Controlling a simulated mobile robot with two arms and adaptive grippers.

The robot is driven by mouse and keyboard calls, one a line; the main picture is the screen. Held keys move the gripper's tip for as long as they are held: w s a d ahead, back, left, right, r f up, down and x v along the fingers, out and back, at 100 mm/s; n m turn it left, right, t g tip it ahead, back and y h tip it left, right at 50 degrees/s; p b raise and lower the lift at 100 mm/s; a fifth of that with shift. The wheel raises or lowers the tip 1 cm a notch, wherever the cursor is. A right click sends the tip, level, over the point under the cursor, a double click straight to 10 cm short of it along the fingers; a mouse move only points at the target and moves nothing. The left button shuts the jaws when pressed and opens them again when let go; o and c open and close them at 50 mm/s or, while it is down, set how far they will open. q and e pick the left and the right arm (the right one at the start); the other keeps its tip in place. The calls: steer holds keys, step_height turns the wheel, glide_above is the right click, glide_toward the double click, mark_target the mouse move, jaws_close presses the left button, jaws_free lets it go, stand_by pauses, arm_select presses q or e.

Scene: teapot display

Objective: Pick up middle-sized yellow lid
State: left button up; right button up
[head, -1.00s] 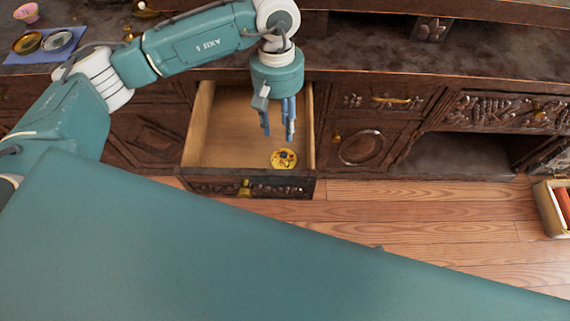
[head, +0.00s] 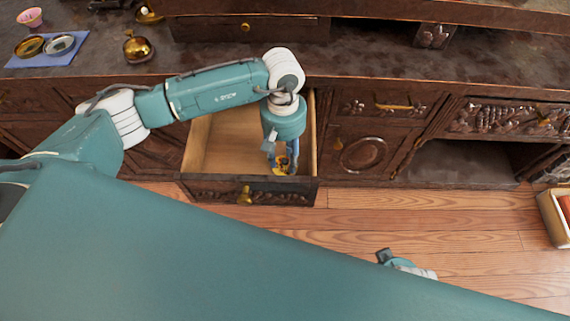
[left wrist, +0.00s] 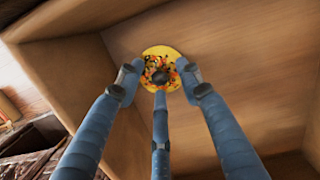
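The yellow lid, with a red and green pattern and a dark knob, lies in the open drawer (head: 222,140). In the head view the lid (head: 281,172) is partly hidden by my left gripper (head: 283,168), which reaches down into the drawer. In the left wrist view the lid (left wrist: 161,54) lies at the fingertips of my left gripper (left wrist: 160,82). Its fingers are spread around the lid's near side and the knob; I cannot tell whether they touch it.
The drawer's walls stand close around my left gripper. A blue cloth (head: 22,60) with metal lids, a pink cup (head: 31,17) and a brass pot (head: 138,48) are on the cabinet top. A box (head: 552,217) stands on the floor at right.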

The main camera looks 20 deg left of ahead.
arm_select(q)
jaws_close()
steer(key=shift+r, duration=0.15)
